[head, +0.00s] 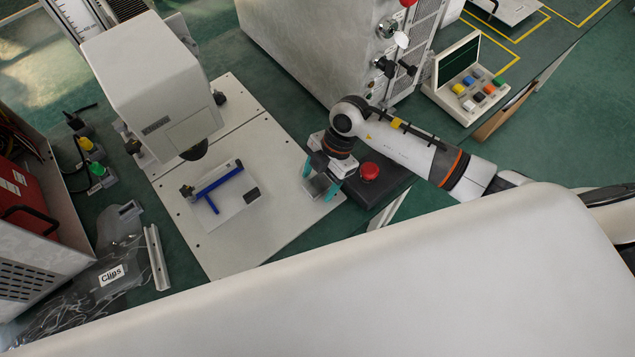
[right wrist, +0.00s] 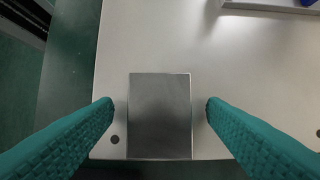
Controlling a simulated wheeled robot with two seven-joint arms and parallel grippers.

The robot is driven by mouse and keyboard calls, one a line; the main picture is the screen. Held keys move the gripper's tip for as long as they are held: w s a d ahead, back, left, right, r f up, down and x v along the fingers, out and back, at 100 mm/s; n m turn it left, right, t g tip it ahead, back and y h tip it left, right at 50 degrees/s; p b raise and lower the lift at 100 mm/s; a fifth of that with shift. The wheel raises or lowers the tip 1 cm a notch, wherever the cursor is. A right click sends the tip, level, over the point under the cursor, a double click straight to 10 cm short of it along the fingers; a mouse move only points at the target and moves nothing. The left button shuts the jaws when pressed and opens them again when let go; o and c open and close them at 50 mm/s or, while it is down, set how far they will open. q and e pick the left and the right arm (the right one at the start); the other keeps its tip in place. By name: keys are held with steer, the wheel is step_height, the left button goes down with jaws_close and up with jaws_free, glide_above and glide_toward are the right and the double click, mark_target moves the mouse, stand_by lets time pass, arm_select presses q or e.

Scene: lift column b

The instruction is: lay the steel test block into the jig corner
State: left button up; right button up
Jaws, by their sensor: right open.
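The steel test block (right wrist: 160,118), a plain grey rectangle, lies on the pale base plate near its edge; in the head view it shows as a small grey face (head: 317,184) under my right gripper. My right gripper (head: 320,181) has teal fingers and is open. In the right wrist view its fingertips (right wrist: 160,105) stand on either side of the block, with a gap on both sides. The jig corner (head: 217,183), two blue bars on a light plate, lies to the left of the gripper. My left gripper is not in view.
A white machine head (head: 152,85) overhangs the base plate (head: 270,150) behind the jig. A red button (head: 369,171) on a dark box stands right beside my right gripper. A big grey cabinet (head: 320,40) stands behind. The plate between jig and block is clear.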

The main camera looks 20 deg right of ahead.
jaws_close()
step_height(320, 180, up, 10)
step_height(320, 180, up, 5)
steer(key=n+g+h, duration=0.3)
steer(key=n+h, duration=0.2)
steer(key=n, duration=1)
glide_above(319, 183)
steer(key=w+d, duration=0.1)
steer(key=d, duration=0.1)
steer(key=d+r+n+t, duration=0.2)
steer(key=r+n+t, duration=0.2)
steer(key=n, duration=1.3)
steer(key=d+r+n+t, duration=0.2)
steer(key=r+n+t, duration=0.2)
steer(key=n, duration=1.4)
steer(key=shift+r+t+y+b, duration=0.3)
steer(key=shift+t+y+b, duration=0.1)
steer(key=shift+t, duration=0.2)
